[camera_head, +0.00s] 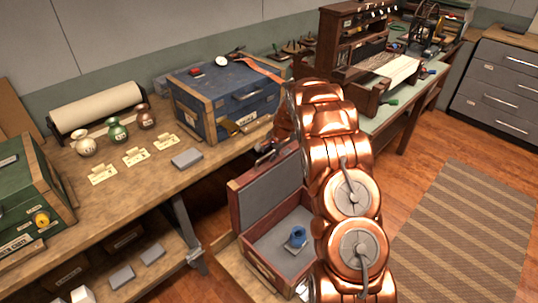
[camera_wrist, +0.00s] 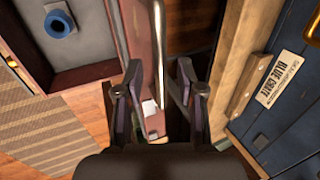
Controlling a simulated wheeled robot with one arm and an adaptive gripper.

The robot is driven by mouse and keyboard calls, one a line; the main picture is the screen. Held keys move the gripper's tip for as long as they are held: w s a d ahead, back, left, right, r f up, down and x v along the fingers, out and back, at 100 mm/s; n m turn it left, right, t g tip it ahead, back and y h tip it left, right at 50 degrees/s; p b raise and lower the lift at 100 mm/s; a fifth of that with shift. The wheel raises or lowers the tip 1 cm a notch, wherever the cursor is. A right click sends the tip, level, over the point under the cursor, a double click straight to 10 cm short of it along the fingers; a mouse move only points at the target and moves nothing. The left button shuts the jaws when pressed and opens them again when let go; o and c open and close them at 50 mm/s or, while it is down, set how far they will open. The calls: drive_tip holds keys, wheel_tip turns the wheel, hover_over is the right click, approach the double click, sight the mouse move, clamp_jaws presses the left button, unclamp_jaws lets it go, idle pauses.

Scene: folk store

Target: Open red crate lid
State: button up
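The red crate (camera_head: 253,257) stands low on the floor side of the workbench in the head view. Its lid (camera_head: 233,203) is raised to about upright, with its grey inner face showing. The crate's interior is visible and holds a blue round object (camera_head: 297,237), which also shows in the wrist view (camera_wrist: 60,24). My gripper (camera_wrist: 158,72) is at the lid's upper edge; its fingers are apart, with the reddish lid edge and a metal handle bar (camera_wrist: 159,45) between them. No firm grip shows. In the head view my arm hides part of the crate and most of the gripper.
A blue crate (camera_head: 215,112) sits on the workbench close behind the lid; its labelled side is at the right in the wrist view (camera_wrist: 285,105). A green crate (camera_head: 25,200) stands at the left. A striped rug (camera_head: 465,235) lies on clear floor at right.

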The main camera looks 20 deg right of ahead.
drive_tip(key=v, duration=1)
drive_tip(key=shift+r, duration=0.25)
drive_tip(key=shift+s, duration=0.1)
